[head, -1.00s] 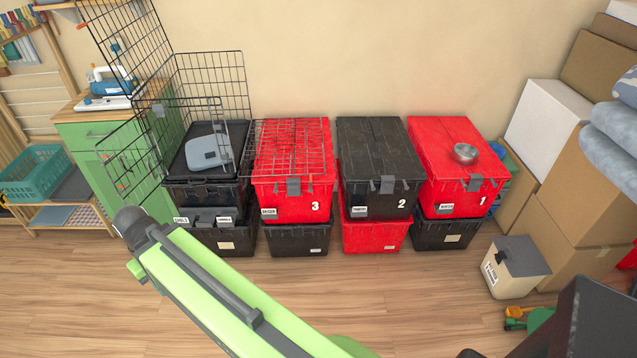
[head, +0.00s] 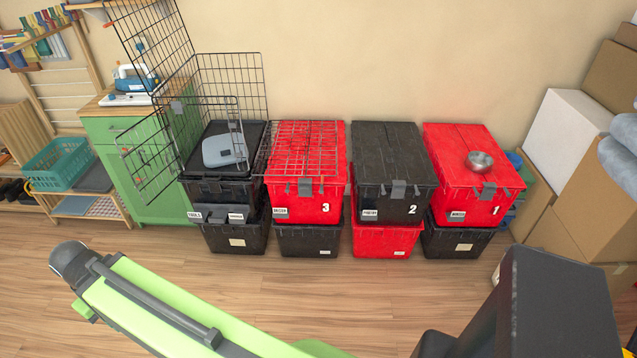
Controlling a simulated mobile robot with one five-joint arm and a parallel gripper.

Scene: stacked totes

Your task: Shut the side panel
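A black wire crate (head: 231,53) stands on the black tote stack at the left. A wire panel (head: 305,123) lies flat to its right, over the lid of red tote 3. Another wire panel (head: 122,153) stands out at the crate's front left, and a tall one (head: 146,42) rises above its left side. Which of these is the side panel I cannot tell for certain. A grey rounded object (head: 224,150) sits inside the crate. My green arm crosses the lower left, well in front of the stacks. My gripper is out of view.
Red tote 3 (head: 302,205), black tote 2 (head: 393,207) and red tote 1 (head: 468,207) stand on lower totes. A metal bowl (head: 480,161) sits on tote 1. A green cabinet (head: 158,206) is left, cardboard boxes (head: 575,185) right. Wood floor in front is clear.

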